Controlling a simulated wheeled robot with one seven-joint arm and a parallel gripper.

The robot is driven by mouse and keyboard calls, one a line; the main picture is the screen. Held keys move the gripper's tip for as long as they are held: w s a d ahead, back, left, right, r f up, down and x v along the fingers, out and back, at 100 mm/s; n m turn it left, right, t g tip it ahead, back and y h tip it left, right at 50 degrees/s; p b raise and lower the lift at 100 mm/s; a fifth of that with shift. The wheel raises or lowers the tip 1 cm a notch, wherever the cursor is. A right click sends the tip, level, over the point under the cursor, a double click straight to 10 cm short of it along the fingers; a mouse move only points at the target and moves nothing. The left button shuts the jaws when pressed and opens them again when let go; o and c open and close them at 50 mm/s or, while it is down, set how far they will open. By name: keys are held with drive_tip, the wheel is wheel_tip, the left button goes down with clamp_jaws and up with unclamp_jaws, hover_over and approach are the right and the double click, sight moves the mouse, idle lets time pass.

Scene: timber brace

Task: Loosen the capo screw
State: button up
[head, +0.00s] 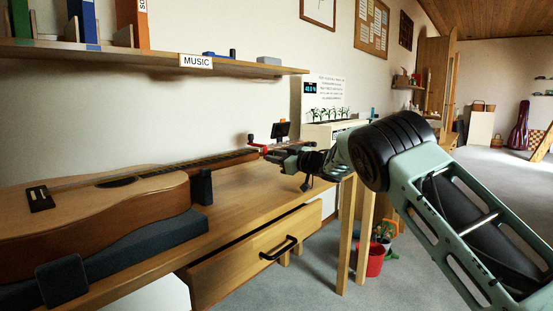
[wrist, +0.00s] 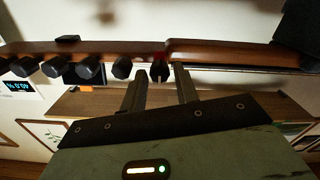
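The acoustic guitar (head: 110,195) lies on its back on a dark padded support, its neck (head: 215,160) running right. Small red parts (head: 262,148) at the neck's far end may be the capo; it is too small to be sure. My gripper (head: 273,153) is at that end, beside the headstock. In the wrist view my gripper (wrist: 160,80) is open, its two fingers apart below the neck's edge. A small dark knob (wrist: 159,71) sits between the fingertips, with a visible gap on each side. It may be the capo screw. Several dark tuning pegs (wrist: 88,68) line up left of it.
A black clip-on device (head: 281,130) stands up at the headstock. The wooden bench (head: 235,205) has a partly open drawer (head: 260,255) with a black handle. A shelf (head: 130,55) marked MUSIC hangs above. A planter (head: 325,132) stands behind my gripper. A red bucket (head: 376,262) is on the floor.

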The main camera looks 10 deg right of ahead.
drive_tip(key=shift+w+a, duration=0.1)
clamp_jaws()
drive_tip(key=shift+n, duration=0.3)
drive_tip(key=shift+f+n+b, duration=0.15)
drive_tip(key=shift+n+b, duration=2.65)
drive_tip(key=shift+n, duration=3)
drive_tip(key=shift+f+n+b, duration=0.1)
drive_tip(key=shift+n+b, duration=2.65)
drive_tip(key=shift+n, duration=3.05)
drive_tip(key=shift+r, duration=0.1)
